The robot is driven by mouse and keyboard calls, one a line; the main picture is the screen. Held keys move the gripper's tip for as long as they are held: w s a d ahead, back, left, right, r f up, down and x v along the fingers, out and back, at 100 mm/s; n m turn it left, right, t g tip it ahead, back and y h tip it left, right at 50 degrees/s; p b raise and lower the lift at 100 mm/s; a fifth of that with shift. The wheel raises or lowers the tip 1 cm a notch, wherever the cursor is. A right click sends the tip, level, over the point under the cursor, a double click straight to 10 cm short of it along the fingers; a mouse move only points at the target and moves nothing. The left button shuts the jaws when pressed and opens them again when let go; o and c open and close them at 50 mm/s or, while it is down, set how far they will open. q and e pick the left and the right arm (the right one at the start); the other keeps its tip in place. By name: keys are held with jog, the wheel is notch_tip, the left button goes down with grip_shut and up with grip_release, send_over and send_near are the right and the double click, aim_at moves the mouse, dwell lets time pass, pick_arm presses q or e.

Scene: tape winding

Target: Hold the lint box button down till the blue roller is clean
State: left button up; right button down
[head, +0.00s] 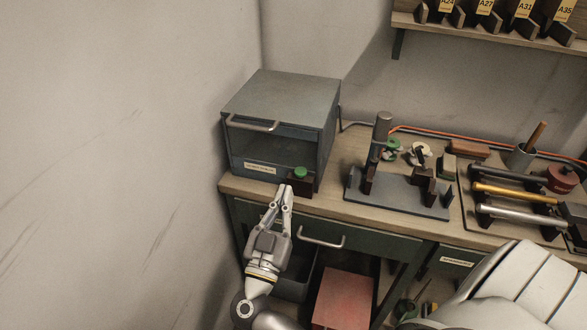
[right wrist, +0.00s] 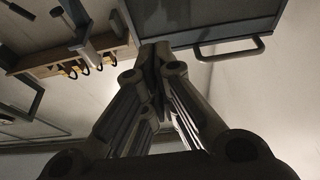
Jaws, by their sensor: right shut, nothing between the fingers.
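The lint box (head: 283,100) is a grey-blue metal box with a bar handle and a dark front panel, standing at the left end of the bench. Its green button (head: 300,172) sits on a dark block at the front right corner. My right gripper (head: 287,188) is shut and empty, its fingertips just in front of and below the button; I cannot tell if they touch the block. In the right wrist view the shut fingers (right wrist: 158,52) point toward the box (right wrist: 205,18); the button is not seen there. I cannot make out the blue roller. My left gripper is not in view.
The wooden bench (head: 350,205) has a drawer handle (head: 322,238) below its front edge. A grey stand (head: 400,192) with an upright post is right of the box. A rack of several bars (head: 515,192) lies further right. A wall shelf (head: 490,32) hangs above.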

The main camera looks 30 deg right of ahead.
notch_tip(320, 180, up, 3)
jog(key=p, duration=0.2)
send_over(301, 174)
jog(key=s+a, duration=0.1)
jog(key=a, duration=0.1)
jog(key=shift+s+a+r, duration=0.1)
jog(key=shift+a+r, duration=0.05)
jog(key=shift+r, duration=0.05)
jog(key=f, duration=0.3)
jog(key=shift+w+d, duration=0.25)
jog(key=shift+f+b, duration=0.3)
jog(key=shift+f, duration=0.25)
